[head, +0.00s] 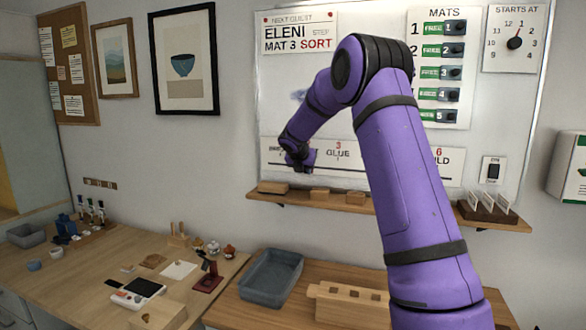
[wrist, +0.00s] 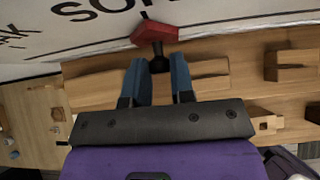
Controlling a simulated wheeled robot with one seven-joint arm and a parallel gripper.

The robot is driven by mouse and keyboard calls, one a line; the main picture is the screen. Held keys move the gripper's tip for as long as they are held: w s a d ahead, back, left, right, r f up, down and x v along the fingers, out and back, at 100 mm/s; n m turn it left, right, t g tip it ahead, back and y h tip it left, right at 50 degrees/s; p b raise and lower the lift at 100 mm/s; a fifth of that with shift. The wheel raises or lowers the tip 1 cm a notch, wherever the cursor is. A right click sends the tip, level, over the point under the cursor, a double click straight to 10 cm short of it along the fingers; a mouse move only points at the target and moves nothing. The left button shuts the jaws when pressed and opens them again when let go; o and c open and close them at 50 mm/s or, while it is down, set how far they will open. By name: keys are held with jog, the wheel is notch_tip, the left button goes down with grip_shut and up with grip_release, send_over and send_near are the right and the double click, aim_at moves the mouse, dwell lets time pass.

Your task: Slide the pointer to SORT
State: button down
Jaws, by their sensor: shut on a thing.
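The red pointer (wrist: 155,32) sits on the whiteboard's step strip (wrist: 60,28) in the wrist view, with a dark knob (wrist: 158,63) sticking out from it. My gripper (wrist: 158,72) has its two blue fingers on either side of this knob and is shut on it. Printed letters beginning "SO" (wrist: 95,5) show just above and left of the pointer; the rest of the word is cut off. In the head view my gripper (head: 300,160) is at the strip (head: 375,158), left of "3 GLUE", and hides the pointer and the lettering there.
A wooden ledge (head: 320,197) with several blocks runs just below the strip. A card holder (head: 487,211) stands at its right end. A grey tray (head: 270,278) is on the bench below.

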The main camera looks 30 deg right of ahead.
jog(key=c, duration=1)
grip_release()
jog(key=v, duration=1)
jog(key=shift+s+a+r, duration=0.15)
jog(key=shift+a+r, duration=0.1)
jog(key=shift+r, duration=0.05)
